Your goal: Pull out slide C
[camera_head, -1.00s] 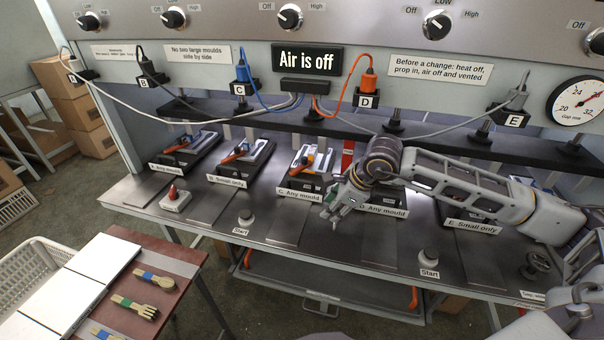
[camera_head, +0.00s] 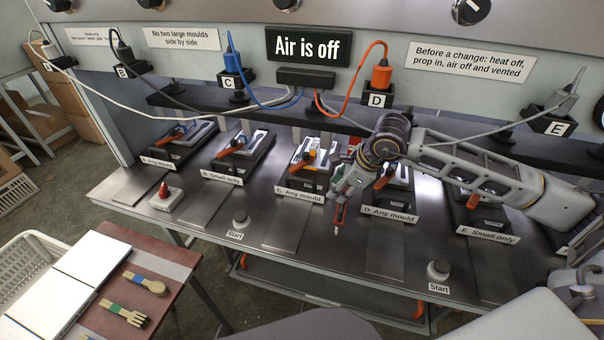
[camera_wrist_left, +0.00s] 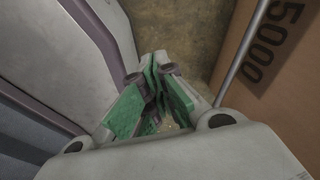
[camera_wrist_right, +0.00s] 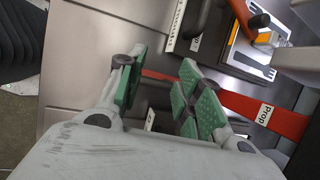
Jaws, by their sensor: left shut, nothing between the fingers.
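Slide C (camera_head: 299,176) stands on the press bench behind its "C. Any mould" label (camera_head: 299,195), with an orange handle (camera_head: 306,156) and a light mould plate on it. My right gripper (camera_head: 338,215) is in front of the bench slots, right of slide C and left of slide D (camera_head: 392,185). In the right wrist view its fingers (camera_wrist_right: 160,98) are apart. A red bar labelled "Prop" (camera_wrist_right: 260,112) passes behind them; I cannot tell whether it touches them. The slide C mould plate (camera_wrist_right: 245,60) shows at upper right. My left gripper (camera_wrist_left: 160,95) is shut, outside the head view.
The sign reads "Air is off" (camera_head: 308,46). Slides A (camera_head: 185,140), B (camera_head: 243,150) and E (camera_head: 485,205) flank it. Start buttons (camera_head: 240,220) sit on the front edge. A side table (camera_head: 185,250) holds wooden cutlery. Cables hang above the slides.

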